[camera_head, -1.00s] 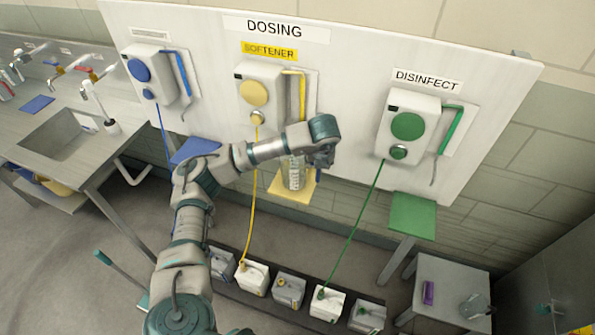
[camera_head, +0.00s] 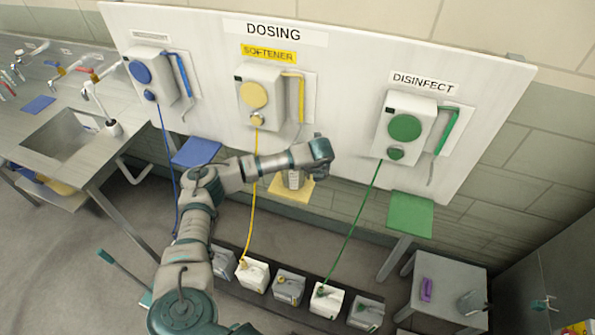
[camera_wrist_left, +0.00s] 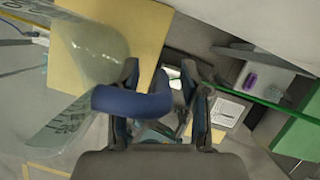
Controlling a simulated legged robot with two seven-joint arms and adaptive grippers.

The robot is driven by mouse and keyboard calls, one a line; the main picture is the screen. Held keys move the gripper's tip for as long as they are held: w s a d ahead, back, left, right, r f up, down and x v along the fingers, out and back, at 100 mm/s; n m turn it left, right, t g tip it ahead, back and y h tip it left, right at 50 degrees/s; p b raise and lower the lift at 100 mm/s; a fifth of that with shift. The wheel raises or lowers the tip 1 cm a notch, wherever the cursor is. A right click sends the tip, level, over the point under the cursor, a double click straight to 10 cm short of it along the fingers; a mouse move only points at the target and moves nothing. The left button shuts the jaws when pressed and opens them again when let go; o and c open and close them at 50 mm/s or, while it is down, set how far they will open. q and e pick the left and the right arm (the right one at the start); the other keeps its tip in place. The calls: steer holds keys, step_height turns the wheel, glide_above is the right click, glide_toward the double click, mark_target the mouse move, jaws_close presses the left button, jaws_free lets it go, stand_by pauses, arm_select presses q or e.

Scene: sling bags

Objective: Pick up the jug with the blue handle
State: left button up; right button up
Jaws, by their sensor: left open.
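The jug (camera_head: 293,180) is a clear container on the yellow shelf (camera_head: 275,193), below the softener dispenser, partly hidden by my left arm. In the left wrist view the see-through jug (camera_wrist_left: 95,52) fills the upper left, and its blue handle (camera_wrist_left: 135,103) crosses one finger and reaches into the gap between the fingers. My left gripper (camera_head: 318,160) is beside the jug, on its right. Its two fingers stand apart in the left wrist view (camera_wrist_left: 165,100), not closed on the handle. I cannot tell whether they touch it.
Blue (camera_head: 195,152) and green (camera_head: 411,213) shelves flank the yellow one. Several canisters (camera_head: 289,285) stand on the floor below, with yellow and green hoses running up to the dispensers. A grey stool (camera_head: 445,275) is at right, a sink (camera_head: 62,137) at left.

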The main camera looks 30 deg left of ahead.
arm_select(q)
jaws_close()
steer(key=shift+r, duration=0.1)
